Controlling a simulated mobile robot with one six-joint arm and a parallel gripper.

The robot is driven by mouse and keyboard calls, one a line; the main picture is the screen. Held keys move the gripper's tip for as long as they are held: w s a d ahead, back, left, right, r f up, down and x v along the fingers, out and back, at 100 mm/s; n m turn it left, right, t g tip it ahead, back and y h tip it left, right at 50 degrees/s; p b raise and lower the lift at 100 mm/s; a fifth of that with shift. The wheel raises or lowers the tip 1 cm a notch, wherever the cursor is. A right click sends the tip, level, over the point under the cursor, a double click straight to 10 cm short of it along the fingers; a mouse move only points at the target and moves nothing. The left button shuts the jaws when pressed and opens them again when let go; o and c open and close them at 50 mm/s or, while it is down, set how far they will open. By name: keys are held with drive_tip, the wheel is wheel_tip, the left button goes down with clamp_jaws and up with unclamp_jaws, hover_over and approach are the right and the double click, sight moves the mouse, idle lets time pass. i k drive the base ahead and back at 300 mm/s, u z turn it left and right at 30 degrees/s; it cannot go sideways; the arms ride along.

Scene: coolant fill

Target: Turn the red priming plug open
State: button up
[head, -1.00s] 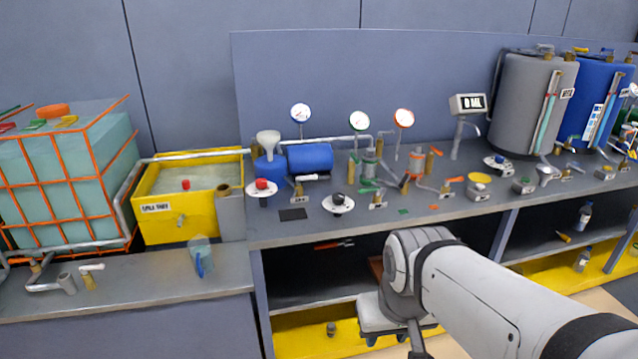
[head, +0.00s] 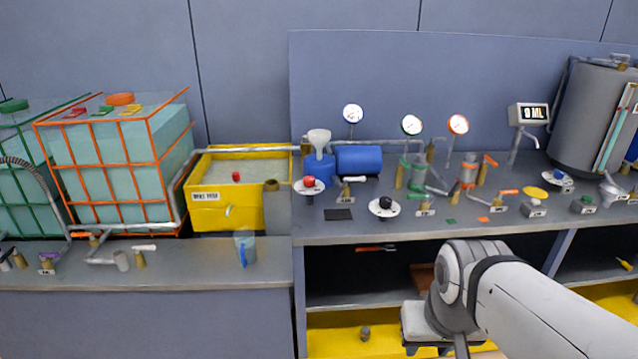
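A red round knob (head: 309,183) sits on a white disc at the left end of the bench top, in front of the blue pump body (head: 359,159) and below a white funnel (head: 319,137). A small red piece (head: 236,176) shows in the yellow tank. Which of these, if either, is the priming plug cannot be told at this size. Small red and orange handles also show among the bench fittings. My arm reaches in from the lower right, in front of the bench's lower shelf. Its gripper fingers do not show.
A black knob (head: 384,203) on a white disc stands right of the red knob. The yellow tank (head: 222,218) and a caged orange-framed tank (head: 121,160) stand left. A clear jug (head: 245,248) stands near the left counter's edge. A digital display (head: 528,113) stands behind the fittings.

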sight(308, 181)
drive_tip(key=u, duration=0.2)
drive_tip(key=i, duration=1.8)
drive_tip(key=u, duration=0.4)
